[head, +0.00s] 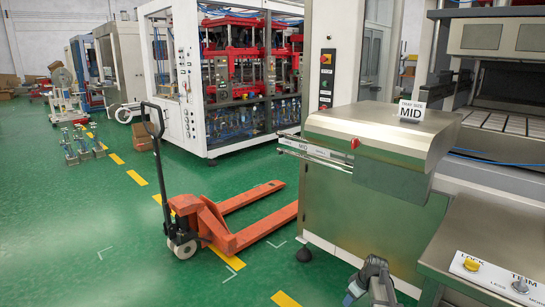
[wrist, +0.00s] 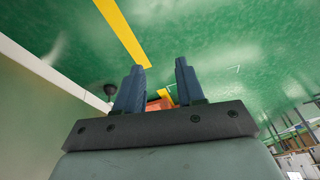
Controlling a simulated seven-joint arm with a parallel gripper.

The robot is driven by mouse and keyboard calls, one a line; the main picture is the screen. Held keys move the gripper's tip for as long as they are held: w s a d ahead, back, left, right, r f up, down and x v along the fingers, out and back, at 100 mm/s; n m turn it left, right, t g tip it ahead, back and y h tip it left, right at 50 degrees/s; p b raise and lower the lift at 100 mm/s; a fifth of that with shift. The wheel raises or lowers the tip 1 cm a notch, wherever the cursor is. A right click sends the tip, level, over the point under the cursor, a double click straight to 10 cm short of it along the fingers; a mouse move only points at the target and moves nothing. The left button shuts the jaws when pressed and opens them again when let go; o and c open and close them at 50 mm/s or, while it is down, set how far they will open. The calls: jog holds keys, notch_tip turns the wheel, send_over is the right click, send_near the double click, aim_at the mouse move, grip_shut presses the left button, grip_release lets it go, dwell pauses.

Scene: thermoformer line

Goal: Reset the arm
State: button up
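My gripper (wrist: 159,68) shows in the wrist view with its two dark fingers apart and nothing between them. Green floor and a yellow line lie beyond the fingertips. A small orange patch shows in the background behind the gap. In the head view, part of my arm shows at the bottom edge, beside the lower front of the steel cabinet (head: 345,205); the fingers cannot be made out there.
An orange pallet jack (head: 215,225) stands on the green floor left of the cabinet. A panel with LOCK and TRIM knobs (head: 497,277) is at the lower right. Open floor lies at the left.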

jog(key=s+a+f+m+g, duration=0.2)
jog(key=s+a+f, duration=0.3)
jog(key=s+f, duration=0.5)
jog(key=s+a+f+m+g, duration=0.2)
jog(key=s+a+f, duration=0.2)
jog(key=s+f, duration=0.6)
jog(key=s+a+f+m+g+h, duration=0.1)
jog(key=s+f+g, duration=0.1)
jog(key=s, duration=1.3)
jog(key=s+a+f+m+g+h, duration=0.1)
jog(key=s+a+f+m+g, duration=0.1)
jog(key=s, duration=1.4)
jog(key=shift+a+f+g+h, duration=0.3)
jog(key=shift+f+g, duration=0.2)
jog(key=shift+f, duration=0.3)
